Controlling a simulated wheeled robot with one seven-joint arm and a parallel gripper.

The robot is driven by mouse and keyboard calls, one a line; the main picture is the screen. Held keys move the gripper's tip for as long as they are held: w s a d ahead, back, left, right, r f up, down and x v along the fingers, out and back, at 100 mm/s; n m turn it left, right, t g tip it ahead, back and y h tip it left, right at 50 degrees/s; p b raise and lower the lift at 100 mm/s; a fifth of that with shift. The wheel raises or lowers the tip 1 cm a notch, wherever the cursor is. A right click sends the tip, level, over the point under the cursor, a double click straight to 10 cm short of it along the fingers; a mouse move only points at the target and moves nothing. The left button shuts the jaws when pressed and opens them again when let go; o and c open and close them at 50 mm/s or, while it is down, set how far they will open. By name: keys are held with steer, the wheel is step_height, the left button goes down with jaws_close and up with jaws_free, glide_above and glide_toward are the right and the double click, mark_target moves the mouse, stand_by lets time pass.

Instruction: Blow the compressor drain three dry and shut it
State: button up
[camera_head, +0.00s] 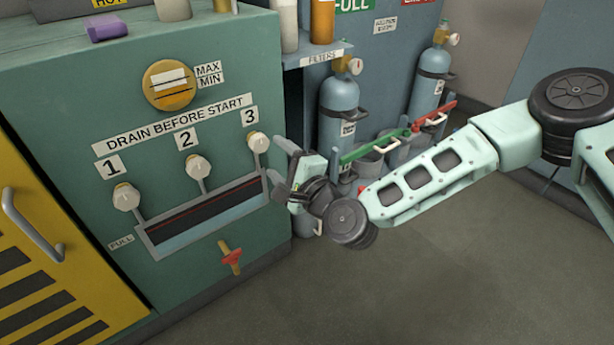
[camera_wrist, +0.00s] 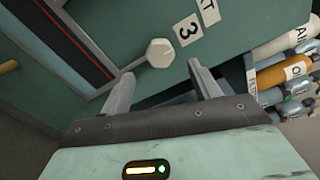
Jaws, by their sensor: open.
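The drain three knob (camera_head: 257,142) is a pale knob on the green compressor front, under the label "3". It also shows in the wrist view (camera_wrist: 160,53), just beyond the fingertips and roughly between their lines. My gripper (camera_head: 281,168) is open and empty, just right of and below knob three in the head view. The fingers stand apart in the wrist view (camera_wrist: 162,72), and no contact with the knob shows. Drain knobs one (camera_head: 126,197) and two (camera_head: 199,167) sit to the left. A dark slotted trough (camera_head: 205,217) runs below the knobs.
A red-and-yellow valve (camera_head: 231,258) sits low on the compressor. Gas cylinders (camera_head: 339,110) and a filter shelf (camera_head: 313,54) with bottles stand right of it. A yellow panel with a handle (camera_head: 32,225) is at left. The floor in front (camera_head: 400,285) is clear.

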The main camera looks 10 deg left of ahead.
steer(key=p+v, duration=0.2)
steer(key=v, duration=0.8)
steer(key=shift+a, duration=0.1)
steer(key=s+d+f+n+g+h, duration=0.2)
steer(key=s+d+n+g+h, duration=0.15)
steer(key=s+n+g, duration=0.8)
steer(key=s+d+r+n+h, duration=0.4)
steer(key=d+r+h, duration=0.15)
steer(key=d, duration=0.45)
steer(key=s+d+r+n+h, duration=0.4)
steer(key=d+r, duration=0.2)
steer(key=d, duration=0.3)
step_height(320, 180, up, 38)
steer(key=p, duration=3.8)
steer(key=shift+d, duration=0.25)
